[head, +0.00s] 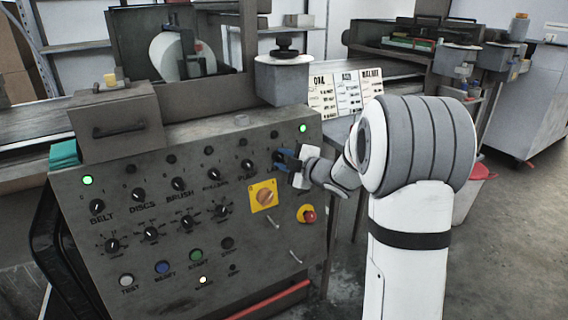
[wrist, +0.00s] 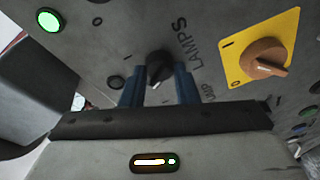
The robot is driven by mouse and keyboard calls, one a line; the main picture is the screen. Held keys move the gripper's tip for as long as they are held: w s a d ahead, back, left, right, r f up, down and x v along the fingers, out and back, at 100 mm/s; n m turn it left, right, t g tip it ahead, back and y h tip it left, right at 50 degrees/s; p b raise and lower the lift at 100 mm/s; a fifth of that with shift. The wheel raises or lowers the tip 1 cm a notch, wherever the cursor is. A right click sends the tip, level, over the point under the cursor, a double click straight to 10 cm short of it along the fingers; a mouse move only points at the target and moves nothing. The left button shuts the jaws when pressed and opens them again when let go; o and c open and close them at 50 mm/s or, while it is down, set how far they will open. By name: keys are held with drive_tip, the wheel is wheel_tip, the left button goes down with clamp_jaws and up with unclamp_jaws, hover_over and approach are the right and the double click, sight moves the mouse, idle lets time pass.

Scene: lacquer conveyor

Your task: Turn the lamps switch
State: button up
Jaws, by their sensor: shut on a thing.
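The lamps switch (wrist: 158,68) is a black knob with a pale pointer mark, beside the printed word LAMPS on the grey control panel. In the wrist view my gripper (wrist: 160,84) has its two blue fingers on either side of this knob, shut on it. In the head view my gripper (head: 285,158) reaches the upper right of the panel (head: 130,255) and mostly hides the knob. A green light (wrist: 49,20) glows near the switch; it also shows in the head view (head: 303,128).
A yellow plate with an orange rotary switch (head: 264,196) sits just below left of my gripper. A red emergency button (head: 307,214) is below it. Other black knobs (head: 179,184) line the panel to the left. A grey box (head: 284,78) stands above.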

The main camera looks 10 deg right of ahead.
drive_tip(key=shift+n, duration=0.3)
drive_tip(key=o, duration=1)
drive_tip(key=shift+c, duration=0.2)
drive_tip(key=shift+s, duration=0.1)
drive_tip(key=p+v, duration=0.1)
drive_tip(key=v, duration=0.6)
drive_tip(key=shift+s+d+p, duration=0.2)
drive_tip(key=shift+s+p, duration=0.05)
drive_tip(key=shift+p, duration=0.1)
drive_tip(key=shift+r, duration=0.15)
